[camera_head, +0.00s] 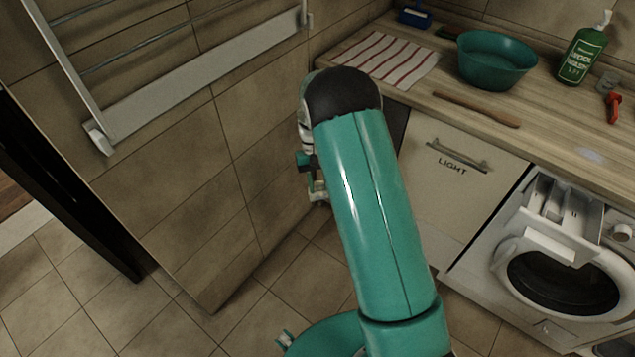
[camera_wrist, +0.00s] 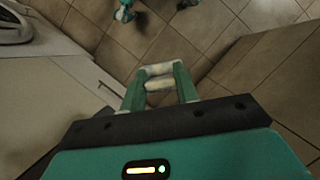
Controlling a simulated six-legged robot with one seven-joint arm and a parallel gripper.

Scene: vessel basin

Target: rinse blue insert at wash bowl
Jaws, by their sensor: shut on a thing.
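The teal wash bowl (camera_head: 495,62) stands on the wooden counter at the upper right of the head view. A small blue object (camera_head: 415,15) lies at the counter's back edge; I cannot tell whether it is the blue insert. My gripper (camera_head: 318,190) is low, left of the counter front and well away from the bowl, partly hidden behind my arm. In the wrist view my gripper (camera_wrist: 160,76) has its green fingers shut on a small pale piece, which I cannot identify. No clearly blue insert shows between the fingers.
A striped cloth (camera_head: 382,59), a wooden stick (camera_head: 476,108), a green bottle (camera_head: 582,52) and a red-handled item (camera_head: 614,106) lie or stand on the counter (camera_head: 560,130). A washing machine (camera_head: 560,270) has its drawer (camera_head: 562,215) open. A towel rack (camera_head: 200,75) hangs left. Floor is clear.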

